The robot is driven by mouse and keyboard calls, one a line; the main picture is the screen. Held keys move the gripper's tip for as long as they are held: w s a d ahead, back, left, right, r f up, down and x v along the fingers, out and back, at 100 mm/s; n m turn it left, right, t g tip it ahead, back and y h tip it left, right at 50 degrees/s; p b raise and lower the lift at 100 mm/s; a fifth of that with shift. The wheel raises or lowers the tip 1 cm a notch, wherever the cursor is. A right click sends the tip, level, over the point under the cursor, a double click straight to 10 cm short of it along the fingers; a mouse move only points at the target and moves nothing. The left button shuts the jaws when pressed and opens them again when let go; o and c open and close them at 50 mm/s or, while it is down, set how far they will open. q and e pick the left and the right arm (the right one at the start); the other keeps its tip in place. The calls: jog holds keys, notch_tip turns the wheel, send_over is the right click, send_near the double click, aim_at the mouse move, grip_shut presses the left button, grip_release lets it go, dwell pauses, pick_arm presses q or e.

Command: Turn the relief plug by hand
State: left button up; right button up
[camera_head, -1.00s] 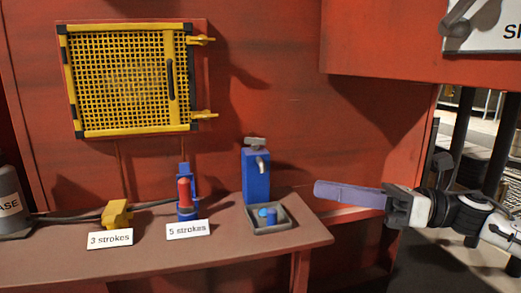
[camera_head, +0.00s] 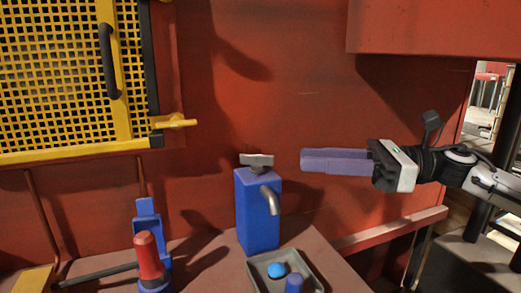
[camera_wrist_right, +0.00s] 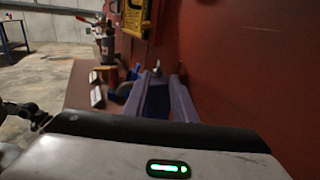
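A blue block (camera_head: 258,212) stands at the back of the bench, with a bent grey spout on its front. A grey cross-handled plug (camera_head: 257,160) sits on its top; I take this as the relief plug. My right gripper (camera_head: 303,160) points left at about the plug's height, apart from it and to its right. In the right wrist view its two purple fingers (camera_wrist_right: 160,77) stand apart, with the dark blue block between and beyond them. No grip on anything shows. My left gripper is not in view.
A grey tray (camera_head: 258,271) with a blue ball and a blue peg lies in front of the block. A red-handled blue pump (camera_head: 149,258) stands to the left. A yellow mesh door (camera_head: 70,153) hangs on the red wall. A red overhang (camera_head: 430,28) is above my right arm.

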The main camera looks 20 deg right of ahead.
aim_at(268, 158)
jog(key=x, duration=0.4)
jog(key=p+x, duration=0.1)
jog(key=x, duration=0.3)
jog(key=shift+s+a+r, duration=0.15)
jog(key=shift+a, duration=0.45)
jog(key=shift+c, duration=0.2)
grip_shut()
